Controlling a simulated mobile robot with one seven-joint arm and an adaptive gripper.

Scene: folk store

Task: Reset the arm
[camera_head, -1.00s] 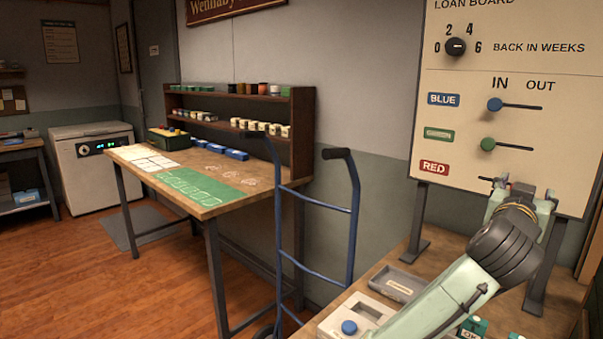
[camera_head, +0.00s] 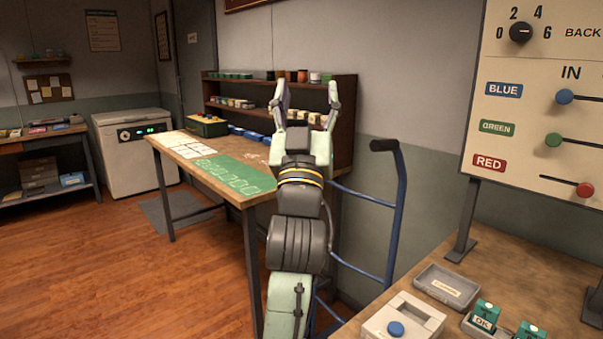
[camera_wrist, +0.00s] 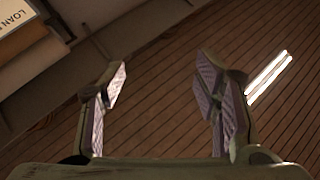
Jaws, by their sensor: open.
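My gripper (camera_head: 308,100) is raised in the middle of the head view, in front of the shelf and the work table. Its two fingers point up and stand apart with nothing between them. My arm reaches up from the bottom of the head view and hides part of the table and of the hand truck.
The loan board (camera_head: 545,110) stands at the right with blue, green and red knobs. A blue hand truck (camera_head: 395,215) is just right of my arm. A work table (camera_head: 205,170) stands behind. A grey tray (camera_head: 447,285) lies on the right bench. Open floor is at left.

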